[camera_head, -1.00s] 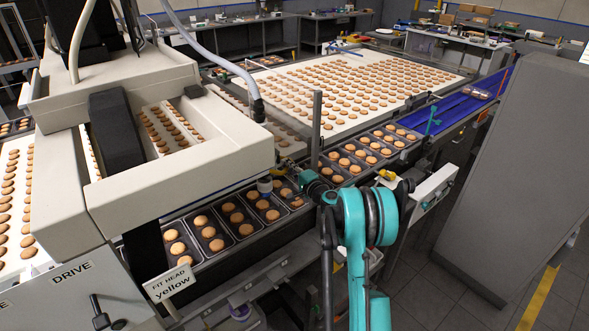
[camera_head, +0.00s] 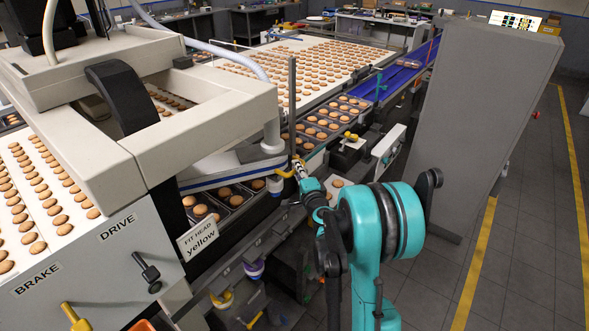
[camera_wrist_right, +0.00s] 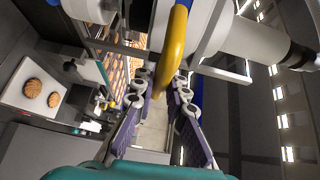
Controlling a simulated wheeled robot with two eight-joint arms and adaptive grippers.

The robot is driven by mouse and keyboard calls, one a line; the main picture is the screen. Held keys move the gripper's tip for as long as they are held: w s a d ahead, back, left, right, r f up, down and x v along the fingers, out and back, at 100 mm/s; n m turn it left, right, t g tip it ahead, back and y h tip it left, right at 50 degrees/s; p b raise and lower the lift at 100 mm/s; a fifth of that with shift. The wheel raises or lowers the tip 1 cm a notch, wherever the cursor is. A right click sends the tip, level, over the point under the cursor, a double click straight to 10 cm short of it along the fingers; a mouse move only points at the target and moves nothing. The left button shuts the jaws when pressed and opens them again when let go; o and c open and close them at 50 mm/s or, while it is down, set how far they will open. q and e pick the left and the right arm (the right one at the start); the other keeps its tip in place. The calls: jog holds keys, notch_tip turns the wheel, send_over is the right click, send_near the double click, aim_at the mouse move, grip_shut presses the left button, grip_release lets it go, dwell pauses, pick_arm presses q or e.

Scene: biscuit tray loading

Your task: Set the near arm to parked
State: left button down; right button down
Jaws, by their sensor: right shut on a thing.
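A white swing arm with a blue stripe (camera_head: 222,172) reaches over the trays beside the machine's white post. I take it to be the near arm. Its yellow handle (camera_head: 291,168) is at its right end. My right gripper (camera_head: 299,170) is at that handle. In the right wrist view the curved yellow handle (camera_wrist_right: 174,48) passes between the purple-padded fingers of the right gripper (camera_wrist_right: 163,88), which is shut on it. No parked mark can be made out. My left gripper is not in view.
Trays of biscuits (camera_head: 321,122) run along the conveyor beside the arm. A "FIT HEAD yellow" sign (camera_head: 197,237) hangs at the machine's front corner. A tall grey cabinet (camera_head: 475,100) stands at the right, with open floor around it.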

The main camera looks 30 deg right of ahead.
jog(key=shift+s+a+f, duration=0.1)
jog(key=shift+s+a, duration=0.1)
jog(key=shift+s, duration=0.05)
jog(key=c, duration=1.5)
grip_release()
jog(key=shift+c, duration=0.2)
jog(key=shift+s, duration=0.15)
jog(key=v, duration=1.2)
jog(key=shift+a, duration=0.1)
